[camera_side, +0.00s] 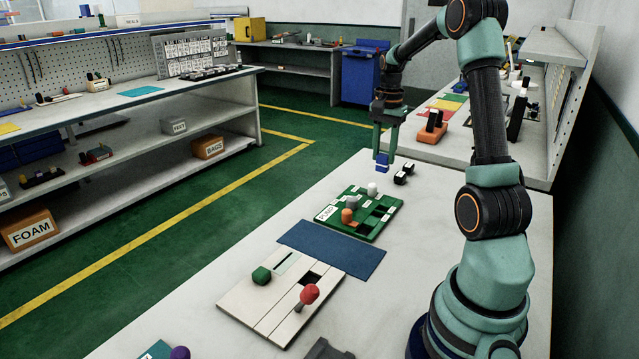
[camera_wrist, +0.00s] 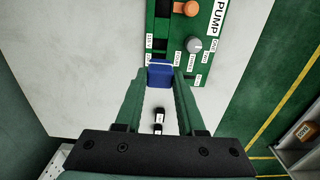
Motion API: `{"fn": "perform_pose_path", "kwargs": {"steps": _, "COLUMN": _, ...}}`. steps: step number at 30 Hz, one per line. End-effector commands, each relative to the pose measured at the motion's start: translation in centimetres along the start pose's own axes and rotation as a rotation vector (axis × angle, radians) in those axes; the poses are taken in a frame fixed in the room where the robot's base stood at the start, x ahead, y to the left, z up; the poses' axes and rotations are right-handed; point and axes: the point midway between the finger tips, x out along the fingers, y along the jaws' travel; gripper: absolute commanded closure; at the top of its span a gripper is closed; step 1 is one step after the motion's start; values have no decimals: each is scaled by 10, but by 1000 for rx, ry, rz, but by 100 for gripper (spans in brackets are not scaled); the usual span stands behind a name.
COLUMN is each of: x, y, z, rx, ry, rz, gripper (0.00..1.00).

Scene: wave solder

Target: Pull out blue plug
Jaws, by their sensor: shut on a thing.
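My gripper (camera_side: 382,150) has green fingers pointing down and is shut on a blue plug (camera_side: 382,163). The blue plug also shows in the wrist view (camera_wrist: 160,74), between the fingertips. In the side view it appears raised, above and behind the far end of a green board (camera_side: 352,230) labelled PUMP. The underside of the plug is hidden in the wrist view.
Small black pieces (camera_side: 404,173) lie on the table just right of my gripper. A blue mat (camera_side: 331,249) and a pale board (camera_side: 262,300) with a green and a red piece lie nearer. The table around the green board is mostly bare.

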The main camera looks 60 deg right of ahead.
Motion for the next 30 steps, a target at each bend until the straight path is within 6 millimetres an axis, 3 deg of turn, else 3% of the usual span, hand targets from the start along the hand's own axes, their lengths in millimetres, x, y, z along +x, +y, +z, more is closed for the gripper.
{"fn": "perform_pose_path", "kwargs": {"steps": 30, "x": 19, "y": 0, "z": 0, "rx": 0, "ry": -1, "rz": 1, "gripper": 100}}
